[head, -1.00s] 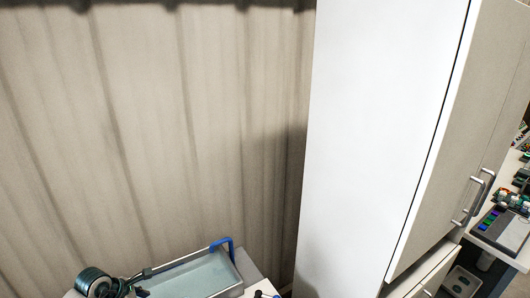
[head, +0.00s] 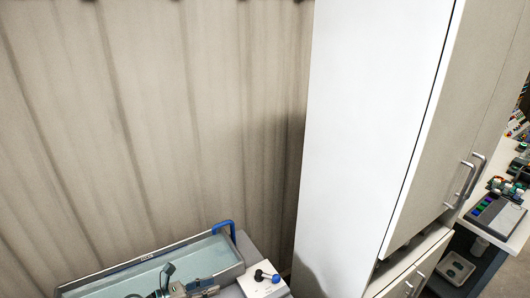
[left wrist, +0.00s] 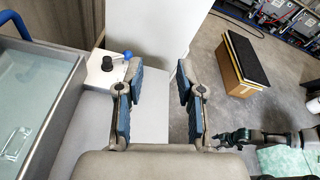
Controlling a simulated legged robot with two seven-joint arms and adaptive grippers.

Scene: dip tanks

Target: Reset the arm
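My left gripper (head: 185,281) shows at the bottom of the head view, in front of the tank of pale liquid (head: 240,266). In the left wrist view my left gripper (left wrist: 156,90) is open, its two blue-padded fingers wide apart with nothing between them. The tank's grey rim (left wrist: 58,112) lies to its left in that view. A dark arm, seemingly my right one, enters from the right of the left wrist view; its gripper (left wrist: 230,138) is too small to read. It is not in the head view.
A tall white cabinet (head: 365,130) stands right of the tank. A small white box with a black knob and blue lever (head: 262,285) sits beside the tank. A black-topped brown box (left wrist: 243,65) stands on the floor. A cluttered bench (head: 500,215) is far right.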

